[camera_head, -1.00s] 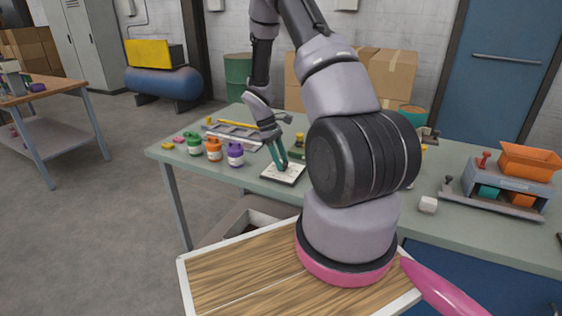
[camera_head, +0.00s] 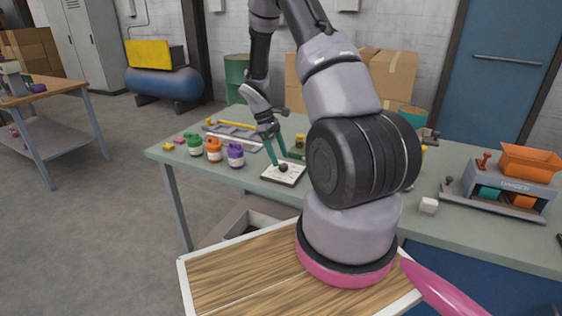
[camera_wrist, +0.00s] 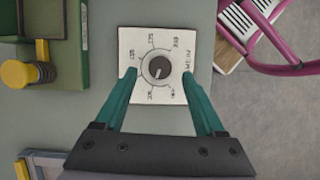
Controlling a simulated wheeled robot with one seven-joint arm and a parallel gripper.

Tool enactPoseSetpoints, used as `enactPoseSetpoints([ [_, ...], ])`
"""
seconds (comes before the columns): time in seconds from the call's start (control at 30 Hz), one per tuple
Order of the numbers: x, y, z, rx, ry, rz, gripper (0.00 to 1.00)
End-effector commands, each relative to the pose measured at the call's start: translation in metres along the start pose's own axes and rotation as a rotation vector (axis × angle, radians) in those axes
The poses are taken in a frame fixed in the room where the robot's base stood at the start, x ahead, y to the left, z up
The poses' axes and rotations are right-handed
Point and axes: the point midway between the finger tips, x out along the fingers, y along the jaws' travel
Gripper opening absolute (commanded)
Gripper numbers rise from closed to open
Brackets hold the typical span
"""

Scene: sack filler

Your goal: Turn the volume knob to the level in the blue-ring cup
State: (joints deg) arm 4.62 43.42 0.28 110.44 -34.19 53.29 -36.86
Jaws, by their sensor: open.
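The volume knob (camera_wrist: 160,68) is round and black, set in a pale ring on a white dial plate (camera_wrist: 130,40) with handwritten numbers around it. In the wrist view its pale pointer mark faces toward the lower left; the numbers are too small to read surely. The knob also shows in the head view (camera_head: 283,167) on its plate on the green bench. My gripper (camera_wrist: 163,72) is open, its teal fingers on either side of the knob and clear of it. In the head view my gripper (camera_head: 287,158) is just above the plate. I cannot make out a blue-ring cup.
Green (camera_head: 194,145), orange (camera_head: 214,150) and purple (camera_head: 235,155) pots stand left of the plate. A green box with a yellow round knob (camera_wrist: 24,74) stands close to the plate. A grey machine with an orange hopper (camera_head: 530,160) stands at the right.

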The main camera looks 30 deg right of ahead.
Motion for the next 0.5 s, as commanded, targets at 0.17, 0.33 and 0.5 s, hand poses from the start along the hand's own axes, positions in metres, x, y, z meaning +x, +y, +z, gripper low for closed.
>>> enactPoseSetpoints([
  [0.17,-0.039,0.001,-0.001,0.002,0.004,0.003,0.72],
  [0.33,-0.067,0.000,-0.001,0.000,0.003,0.002,0.72],
  [0.5,-0.080,0.000,-0.001,0.000,0.001,0.000,0.72],
])
